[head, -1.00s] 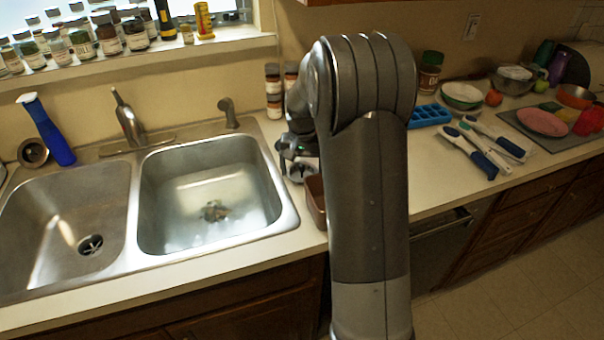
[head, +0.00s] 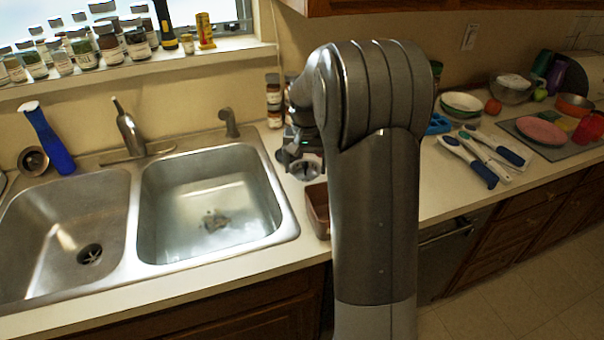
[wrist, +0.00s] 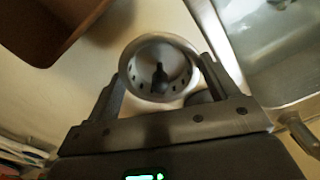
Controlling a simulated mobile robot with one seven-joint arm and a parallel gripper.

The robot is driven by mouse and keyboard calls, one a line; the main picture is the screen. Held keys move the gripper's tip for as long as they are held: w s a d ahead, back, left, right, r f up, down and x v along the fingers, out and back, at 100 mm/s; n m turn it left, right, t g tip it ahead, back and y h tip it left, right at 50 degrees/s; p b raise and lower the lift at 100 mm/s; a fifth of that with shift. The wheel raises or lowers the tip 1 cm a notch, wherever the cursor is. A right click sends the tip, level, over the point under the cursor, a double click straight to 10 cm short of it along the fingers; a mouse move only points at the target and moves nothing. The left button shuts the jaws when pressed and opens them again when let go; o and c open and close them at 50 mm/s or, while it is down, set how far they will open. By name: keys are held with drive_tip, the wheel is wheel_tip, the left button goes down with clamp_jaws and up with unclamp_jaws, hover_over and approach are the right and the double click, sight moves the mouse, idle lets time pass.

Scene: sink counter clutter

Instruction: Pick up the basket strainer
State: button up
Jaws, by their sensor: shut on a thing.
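The basket strainer (wrist: 160,68) is a round metal cup with a wide rim, holes around its wall and a dark centre post. In the wrist view it sits between the two fingers of my gripper (wrist: 163,75), which is shut on it. In the head view my gripper (head: 302,155) is over the counter to the right of the sink, with the grey strainer (head: 304,170) below it. My arm covers part of this area. I cannot tell how far the strainer is above the counter.
A brown open container (head: 318,208) stands close in front of the strainer. The double sink (head: 133,215) is to the left. Stacked jars (head: 273,100) stand behind my gripper. Brushes (head: 468,160), bowls (head: 462,103) and a cutting mat (head: 511,125) occupy the counter at right.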

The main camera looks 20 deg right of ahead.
drive_tip(key=s+d+r, duration=0.6)
drive_tip(key=d, duration=0.2)
drive_tip(key=w+a+f+n, duration=0.1)
drive_tip(key=w+a, duration=0.4)
drive_tip(key=a, duration=0.7)
drive_tip(key=w+a+f+n, duration=0.2)
drive_tip(key=w+a, duration=0.4)
drive_tip(key=a, duration=0.5)
drive_tip(key=w+a+f+n, duration=0.2)
drive_tip(key=w+a, duration=0.3)
drive_tip(key=a, duration=0.7)
drive_tip(key=shift+w+a+f+n, duration=0.2)
drive_tip(key=shift+a+f+n, duration=0.1)
drive_tip(key=shift+n, duration=0.2)
wheel_tip(320, 180, down, 21)
drive_tip(key=shift+r, duration=0.1)
drive_tip(key=shift+f, duration=0.85)
drive_tip(key=o, duration=0.9)
